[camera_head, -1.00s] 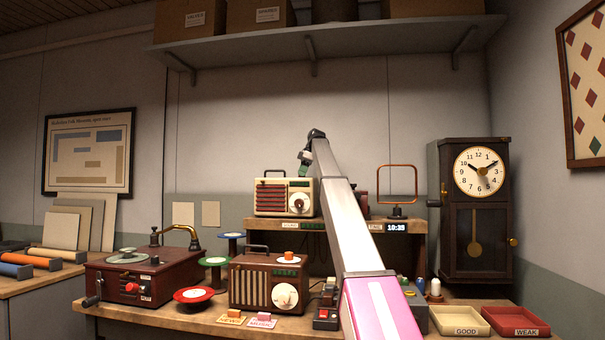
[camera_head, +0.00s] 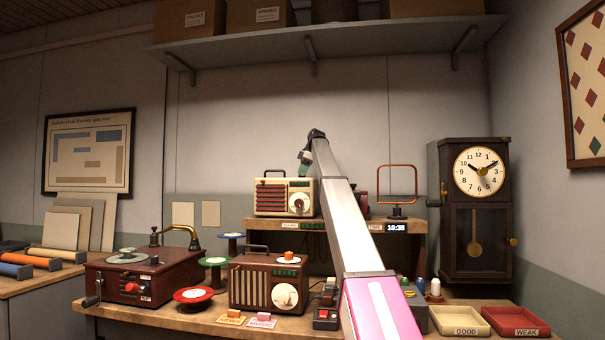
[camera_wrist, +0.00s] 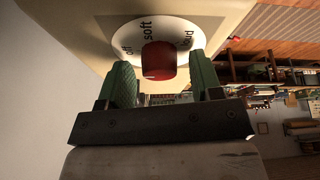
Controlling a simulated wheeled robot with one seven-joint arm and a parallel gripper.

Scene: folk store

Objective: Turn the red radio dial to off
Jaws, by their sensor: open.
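In the wrist view, a red dial knob (camera_wrist: 159,60) stands on a round white face (camera_wrist: 124,37) marked "off", "soft" and a third word, partly hidden, at the right. The face is on a cream surface (camera_wrist: 80,20). My gripper (camera_wrist: 163,76) is open, one green finger to each side of the knob's near end; contact cannot be told. In the head view, the end of my arm shows a green part of my gripper (camera_head: 304,171) just above the cream radio (camera_head: 270,198). The red knob cannot be made out there.
A brown radio (camera_head: 262,282), a turntable (camera_head: 130,282) and a red reel (camera_head: 193,295) stand on the bench. A wire loop (camera_head: 397,167) and a dark clock (camera_head: 478,225) are right of my arm. My arm hides the raised shelf's middle.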

